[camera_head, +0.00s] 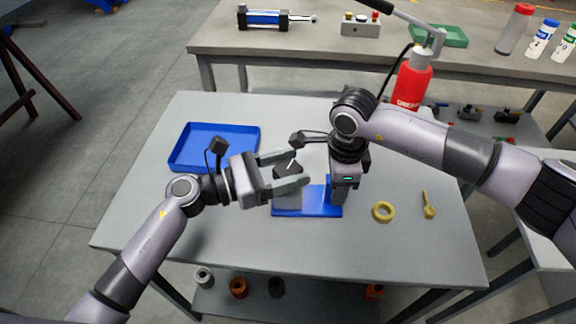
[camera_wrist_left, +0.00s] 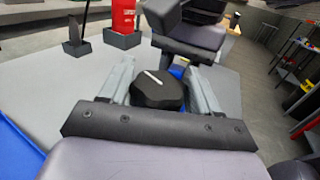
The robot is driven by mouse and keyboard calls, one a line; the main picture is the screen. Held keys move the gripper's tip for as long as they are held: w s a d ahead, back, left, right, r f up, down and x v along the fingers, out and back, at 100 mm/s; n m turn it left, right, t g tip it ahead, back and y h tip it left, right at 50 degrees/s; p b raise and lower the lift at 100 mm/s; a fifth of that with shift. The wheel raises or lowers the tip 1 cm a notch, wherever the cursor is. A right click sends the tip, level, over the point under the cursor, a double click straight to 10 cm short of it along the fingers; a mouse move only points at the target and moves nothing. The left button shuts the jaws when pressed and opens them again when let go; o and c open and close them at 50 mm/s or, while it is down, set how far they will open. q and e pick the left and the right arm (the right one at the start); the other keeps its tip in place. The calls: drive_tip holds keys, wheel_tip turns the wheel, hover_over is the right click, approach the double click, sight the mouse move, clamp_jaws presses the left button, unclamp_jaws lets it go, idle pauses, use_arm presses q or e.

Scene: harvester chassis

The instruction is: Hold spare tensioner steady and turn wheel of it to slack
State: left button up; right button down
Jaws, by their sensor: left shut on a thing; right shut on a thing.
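The spare tensioner has a blue base (camera_head: 310,208) lying on the grey table, a grey block on it, and a dark wheel (camera_head: 287,169) on top. The wheel is a black knob with a white line mark, clear in the left wrist view (camera_wrist_left: 158,92). My left gripper (camera_head: 296,168) comes in from the left and is shut on the wheel, one finger on each side. My right gripper (camera_head: 338,195) points down at the base's right end and is shut on the tensioner's blue upright part. The right fingers partly hide that part.
A blue tray (camera_head: 214,147) lies at the table's left. A yellow ring (camera_head: 383,212) and a yellow tool (camera_head: 428,205) lie to the right. A red bottle (camera_head: 411,82) stands behind my right arm. The table's front is clear.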

use_arm(q)
drive_tip(key=shift+f+n+t+y, duration=0.1)
drive_tip(key=shift+n+t+y, duration=0.9)
drive_tip(key=shift+t, duration=0.4)
drive_tip(key=shift+f+n+t+y, duration=0.1)
drive_tip(key=shift+n+t+y, duration=0.7)
drive_tip(key=shift+n+t, duration=0.7)
drive_tip(key=shift+t, duration=0.3)
drive_tip(key=o, duration=1)
drive_tip(key=shift+r, duration=0.15)
drive_tip(key=shift+s+a, duration=0.1)
drive_tip(key=v, duration=1.1)
drive_tip(key=shift+s+a+r, duration=0.15)
drive_tip(key=shift+s+r, duration=0.05)
drive_tip(key=shift+s, duration=0.15)
use_arm(e)
drive_tip(key=c, duration=0.7)
unclamp_jaws()
